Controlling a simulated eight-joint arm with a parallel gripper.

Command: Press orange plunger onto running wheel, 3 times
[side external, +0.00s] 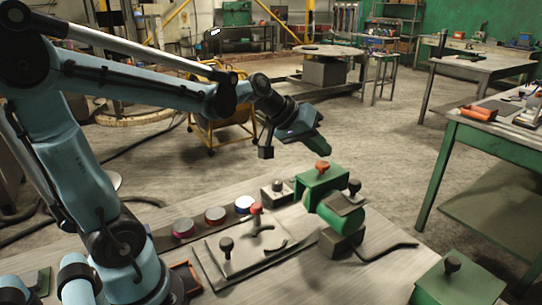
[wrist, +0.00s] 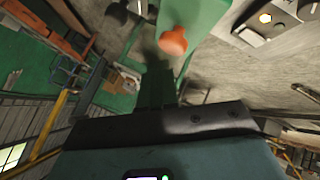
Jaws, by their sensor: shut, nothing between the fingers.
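The orange plunger (side external: 323,166) stands upright on top of a green arched housing (side external: 318,186) on the bench. In the wrist view the orange plunger (wrist: 173,42) shows just beyond my fingertips, over the green housing (wrist: 193,15). I cannot make out the wheel for certain; a green drum (side external: 349,219) with a dark patch sits in front of the housing. My gripper (side external: 320,145) is shut and empty, above the plunger and apart from it. Its green fingers (wrist: 154,85) also show in the wrist view.
A plate with a red knob (side external: 256,208) and a black knob (side external: 226,244) lies left of the housing. Red, orange and blue-rimmed buttons line the bench behind it. A small grey box (side external: 277,191) stands beside the housing. A black-knobbed green box (side external: 455,280) is front right.

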